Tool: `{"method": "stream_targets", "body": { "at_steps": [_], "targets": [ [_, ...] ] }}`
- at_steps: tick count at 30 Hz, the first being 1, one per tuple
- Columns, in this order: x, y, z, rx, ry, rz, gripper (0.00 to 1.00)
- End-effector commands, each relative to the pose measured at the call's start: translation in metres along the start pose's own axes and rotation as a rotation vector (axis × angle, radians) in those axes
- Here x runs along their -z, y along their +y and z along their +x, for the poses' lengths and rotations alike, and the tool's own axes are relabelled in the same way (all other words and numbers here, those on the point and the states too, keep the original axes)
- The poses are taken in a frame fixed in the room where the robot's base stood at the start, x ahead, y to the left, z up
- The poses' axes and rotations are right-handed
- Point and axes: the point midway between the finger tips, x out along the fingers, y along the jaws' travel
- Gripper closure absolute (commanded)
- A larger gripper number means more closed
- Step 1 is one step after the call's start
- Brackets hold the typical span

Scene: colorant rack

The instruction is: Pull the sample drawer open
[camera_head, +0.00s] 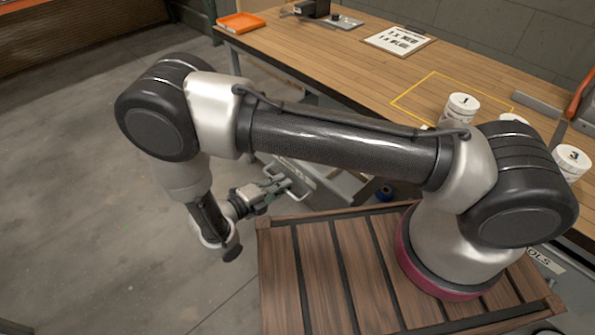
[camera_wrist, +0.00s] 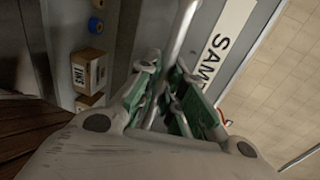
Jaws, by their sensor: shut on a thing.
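The sample drawer shows in the wrist view as a grey front with a white label (camera_wrist: 228,38) that reads "SAM" and is cut off. Its metal bar handle (camera_wrist: 184,28) runs down between the green-padded fingers of my gripper (camera_wrist: 168,88). My gripper is shut on this handle. In the head view my gripper (camera_head: 277,186) is at the handle (camera_head: 299,190), below the bench's front edge and under my arm. My arm hides part of the drawer front there. I cannot tell how far the drawer stands out.
The wooden bench (camera_head: 330,62) carries a clipboard (camera_head: 398,40), an orange tray (camera_head: 240,22) and white tubs (camera_head: 461,107). Cardboard boxes (camera_wrist: 90,70) and tape rolls (camera_wrist: 96,26) sit left of the drawer in the wrist view. Open concrete floor (camera_head: 110,235) lies at left.

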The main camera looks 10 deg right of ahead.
Motion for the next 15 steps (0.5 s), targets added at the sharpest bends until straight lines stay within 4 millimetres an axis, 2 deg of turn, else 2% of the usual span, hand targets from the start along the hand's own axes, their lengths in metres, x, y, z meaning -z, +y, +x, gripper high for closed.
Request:
{"method": "stream_targets", "body": {
  "at_steps": [3, 6, 15],
  "targets": [
    [0.000, 0.005, -0.017, -0.002, -0.001, 0.000, 1.00],
    [0.000, 0.006, -0.026, -0.001, -0.001, -0.001, 1.00],
    [0.000, 0.007, -0.032, -0.001, 0.001, 0.000, 1.00]
  ]
}}
